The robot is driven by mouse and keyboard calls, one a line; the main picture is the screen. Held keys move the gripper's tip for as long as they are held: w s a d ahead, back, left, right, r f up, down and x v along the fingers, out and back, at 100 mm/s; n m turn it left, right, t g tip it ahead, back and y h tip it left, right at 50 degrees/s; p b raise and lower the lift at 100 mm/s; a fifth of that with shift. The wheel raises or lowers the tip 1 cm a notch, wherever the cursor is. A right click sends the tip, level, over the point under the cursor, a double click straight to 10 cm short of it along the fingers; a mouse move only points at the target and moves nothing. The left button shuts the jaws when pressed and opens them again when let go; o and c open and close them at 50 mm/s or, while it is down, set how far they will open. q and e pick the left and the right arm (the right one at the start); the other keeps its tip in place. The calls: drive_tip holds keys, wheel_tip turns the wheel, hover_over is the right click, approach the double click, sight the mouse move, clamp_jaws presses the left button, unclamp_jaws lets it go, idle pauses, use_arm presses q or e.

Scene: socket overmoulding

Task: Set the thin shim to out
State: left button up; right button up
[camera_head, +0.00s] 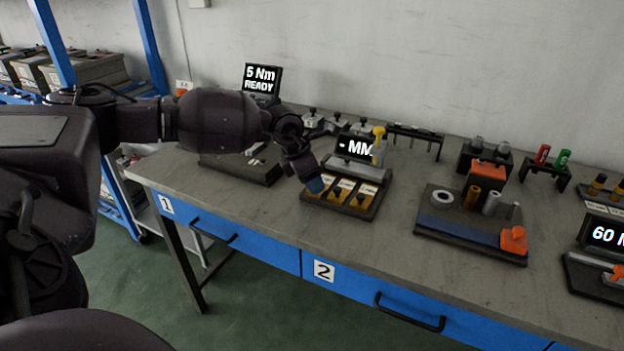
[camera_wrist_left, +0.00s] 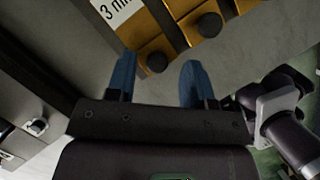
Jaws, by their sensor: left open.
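A shim stand (camera_head: 374,207) with a dark base sits on the bench, with several yellow shims (camera_head: 341,191) in a row along its front, each with a dark knob and a white label. A small display (camera_head: 356,147) reading "- MM" stands behind them. In the left wrist view a yellow shim (camera_wrist_left: 180,18) and black knobs show close by, with a label beginning "3 m" (camera_wrist_left: 118,8). Which shim is the thin one I cannot read. My left gripper (camera_head: 316,186) is at the stand's left end. In the wrist view its blue fingers (camera_wrist_left: 157,66) are apart, with a knob just beyond them.
A yellow-topped post (camera_head: 378,145) rises beside the display. A "5 Nm READY" screen (camera_head: 262,80) stands behind on the left. To the right is a fixture (camera_head: 470,225) with rings, pins and an orange knob. Bare bench lies between the stand and that fixture.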

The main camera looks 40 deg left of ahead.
use_arm(q)
drive_tip(key=p+v, duration=0.2)
drive_tip(key=v, duration=0.8)
drive_tip(key=shift+r, duration=0.35)
drive_tip(key=shift+s+a, duration=0.1)
drive_tip(key=shift+s, duration=0.05)
